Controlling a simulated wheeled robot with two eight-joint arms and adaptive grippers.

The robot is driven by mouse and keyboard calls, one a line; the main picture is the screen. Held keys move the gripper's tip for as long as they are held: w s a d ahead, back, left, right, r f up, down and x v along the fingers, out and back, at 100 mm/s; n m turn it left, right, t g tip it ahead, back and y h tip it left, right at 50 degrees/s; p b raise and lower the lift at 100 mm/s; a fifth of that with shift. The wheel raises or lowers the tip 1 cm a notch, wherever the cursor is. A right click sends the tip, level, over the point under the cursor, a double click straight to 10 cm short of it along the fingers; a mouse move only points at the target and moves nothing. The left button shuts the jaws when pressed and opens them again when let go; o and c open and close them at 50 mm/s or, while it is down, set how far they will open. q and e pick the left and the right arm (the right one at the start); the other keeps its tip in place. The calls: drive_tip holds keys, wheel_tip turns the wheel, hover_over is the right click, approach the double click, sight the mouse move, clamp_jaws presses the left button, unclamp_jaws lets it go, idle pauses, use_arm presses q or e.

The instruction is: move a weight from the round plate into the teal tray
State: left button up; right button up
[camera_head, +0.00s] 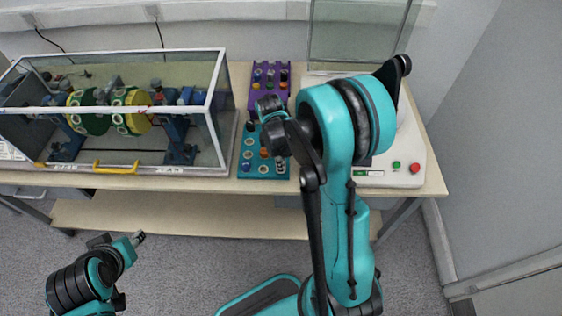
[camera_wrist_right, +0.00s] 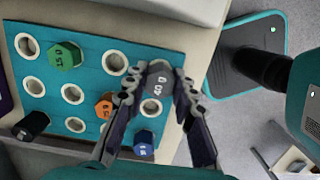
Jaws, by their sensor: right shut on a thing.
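The teal tray (camera_head: 250,158) lies on the bench; its holes and several weights show in the wrist view (camera_wrist_right: 98,47). My right gripper (camera_head: 281,165) is at the tray's near edge. In the wrist view its fingers (camera_wrist_right: 159,84) are closed around a dark grey weight (camera_wrist_right: 156,98) marked 40 g. I cannot tell whether this weight touches the tray. The tray carries a green weight (camera_wrist_right: 64,56), an orange weight (camera_wrist_right: 104,106), a blue weight (camera_wrist_right: 145,138) and a black weight (camera_wrist_right: 33,125). I cannot make out the round plate. My left gripper (camera_head: 137,239) is low at the left, its opening unclear.
A purple tray (camera_head: 256,98) with weights stands behind the teal one. A clear case (camera_head: 213,120) with a yellow handle stands left of the trays. A white device (camera_head: 410,155) with green and red buttons stands at right, partly hidden by my right arm.

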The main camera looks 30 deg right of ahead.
drive_tip(key=shift+f+b, duration=0.5)
drive_tip(key=shift+f, duration=0.1)
drive_tip(key=o, duration=1.1)
drive_tip(key=shift+o, duration=0.2)
wheel_tip(320, 180, up, 12)
drive_tip(key=a, duration=0.1)
drive_tip(key=shift+w, duration=0.35)
drive_tip(key=shift+a, duration=0.1)
